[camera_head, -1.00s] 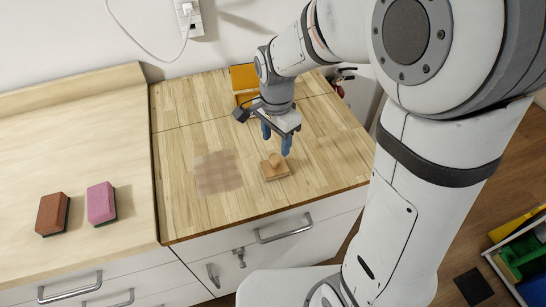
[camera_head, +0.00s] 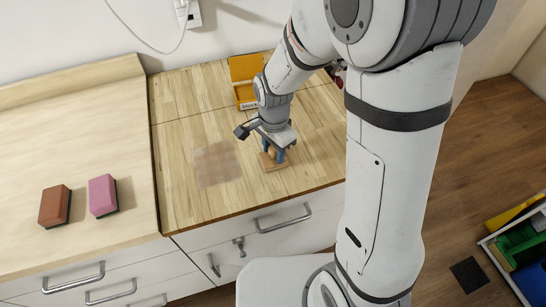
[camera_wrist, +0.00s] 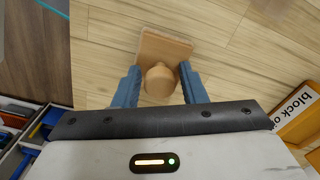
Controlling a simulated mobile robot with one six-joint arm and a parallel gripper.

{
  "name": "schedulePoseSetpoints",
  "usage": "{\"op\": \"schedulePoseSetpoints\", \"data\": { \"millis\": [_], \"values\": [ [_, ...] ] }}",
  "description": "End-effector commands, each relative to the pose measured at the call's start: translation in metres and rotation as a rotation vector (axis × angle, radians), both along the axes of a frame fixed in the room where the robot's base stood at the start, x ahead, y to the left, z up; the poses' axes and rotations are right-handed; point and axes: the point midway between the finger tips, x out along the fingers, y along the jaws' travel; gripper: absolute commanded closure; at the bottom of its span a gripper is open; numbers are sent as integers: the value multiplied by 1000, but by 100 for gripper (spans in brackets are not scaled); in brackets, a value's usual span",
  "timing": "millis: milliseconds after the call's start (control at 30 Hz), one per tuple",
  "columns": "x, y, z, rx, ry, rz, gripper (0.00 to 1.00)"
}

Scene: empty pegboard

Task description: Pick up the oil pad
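The oil pad is a flat wooden block with a round knob (camera_wrist: 159,82). It lies on the wooden counter, and its base (camera_head: 271,166) shows below my gripper in the head view. My gripper (camera_head: 273,154) is lowered over it with its blue fingers on either side of the knob. In the wrist view the fingers of my gripper (camera_wrist: 159,88) stand apart, with a gap between each finger and the knob. The base (camera_wrist: 163,46) extends beyond the fingertips.
A brown sponge (camera_head: 55,206) and a pink sponge (camera_head: 102,195) lie on the left counter. A checked patch (camera_head: 216,163) lies left of the pad. An open orange box (camera_head: 246,82) stands behind my gripper. The counter's front edge is close to the pad.

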Motion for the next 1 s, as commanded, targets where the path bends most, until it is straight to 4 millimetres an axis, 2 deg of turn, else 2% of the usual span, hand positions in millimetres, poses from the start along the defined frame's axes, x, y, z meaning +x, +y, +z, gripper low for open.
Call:
{"op": "schedulePoseSetpoints", "data": {
  "millis": [33, 467, 667, 767, 1000],
  "values": [
    [0, 0, 0, 0, 0, 0, 66],
    [0, 0, 0, 0, 0, 1, 100],
    [0, 1, 3, 1, -1, 1, 100],
    [1, 1, 14, 2, -5, 2, 100],
    [1, 1, 62, 3, -7, 2, 100]
  ]
}}
